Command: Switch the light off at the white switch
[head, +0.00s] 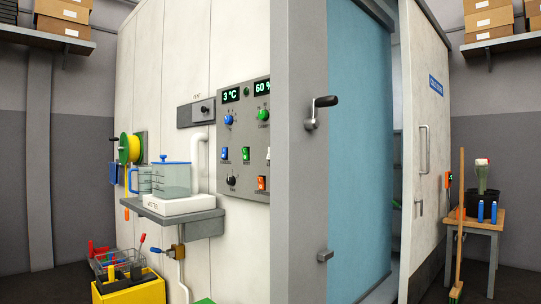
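The white switch (268,154) is a small rocker at the right edge of the grey control panel (233,174) on the pale wall, close to the grey door post. Part of it looks cut off by the post, and I cannot tell which way it is tipped. Neither of my grippers is in view.
The panel also has knobs and displays. A shelf (180,216) with a jug and scale juts out left of it. Below are a yellow crate (128,289) and a pipe valve. A blue door (359,150) and crank handle (320,110) stand right. A wooden table (482,222) is farther right.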

